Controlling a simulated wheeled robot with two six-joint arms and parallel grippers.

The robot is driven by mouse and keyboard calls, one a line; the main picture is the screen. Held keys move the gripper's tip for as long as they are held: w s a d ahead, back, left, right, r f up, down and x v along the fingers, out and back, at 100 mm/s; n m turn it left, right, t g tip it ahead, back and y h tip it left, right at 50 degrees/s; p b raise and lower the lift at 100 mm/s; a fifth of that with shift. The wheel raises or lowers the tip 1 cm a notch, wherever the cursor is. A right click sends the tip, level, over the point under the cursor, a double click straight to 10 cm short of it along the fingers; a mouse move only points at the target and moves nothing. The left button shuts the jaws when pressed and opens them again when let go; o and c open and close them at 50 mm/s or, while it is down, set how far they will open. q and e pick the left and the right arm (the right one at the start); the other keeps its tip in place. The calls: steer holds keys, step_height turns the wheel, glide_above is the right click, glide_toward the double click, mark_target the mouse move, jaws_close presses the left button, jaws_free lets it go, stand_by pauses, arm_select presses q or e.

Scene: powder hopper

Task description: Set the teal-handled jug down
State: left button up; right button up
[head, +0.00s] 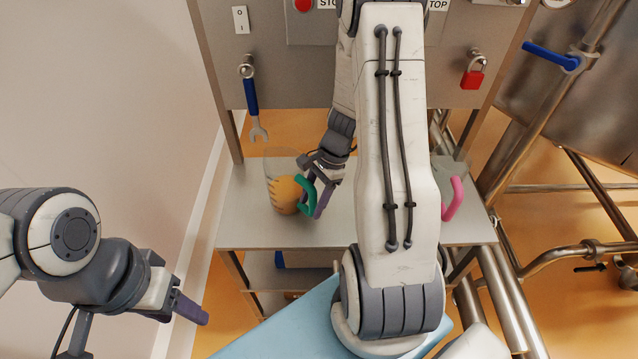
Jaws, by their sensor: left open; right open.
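The teal-handled jug (281,190) is clear, with orange-yellow powder inside. It stands upright on the left part of the grey metal shelf (240,228). Its teal handle (307,197) faces right. My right gripper (316,200) is open at the handle, its fingers beside it; whether they touch it is hard to tell. My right arm covers the middle of the shelf. My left gripper (190,308) is low at the left, away from the shelf, open and empty.
A second clear jug with a pink handle (453,198) stands on the right of the shelf, partly behind my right arm. A blue-handled wrench (252,105) and a red padlock (473,76) hang on the panel. Metal pipes (520,300) run along the right.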

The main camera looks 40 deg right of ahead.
steer(key=b+v, duration=0.1)
steer(key=v, duration=1)
steer(key=s+a+r+n+g+h, duration=0.1)
steer(key=s+a+r+n, duration=0.1)
steer(key=a+n, duration=0.55)
steer(key=s+a+r+n+h, duration=0.15)
steer(key=a+n, duration=0.35)
steer(key=a, duration=0.5)
steer(key=s+a+r+n+t+h, duration=0.1)
steer(key=s+a+r+n, duration=0.1)
steer(key=s+a+n, duration=0.7)
steer(key=s+n, duration=0.3)
steer(key=n, duration=0.1)
steer(key=shift+s+a, duration=0.2)
steer(key=shift+f+b, duration=0.45)
steer(key=shift+b, duration=0.2)
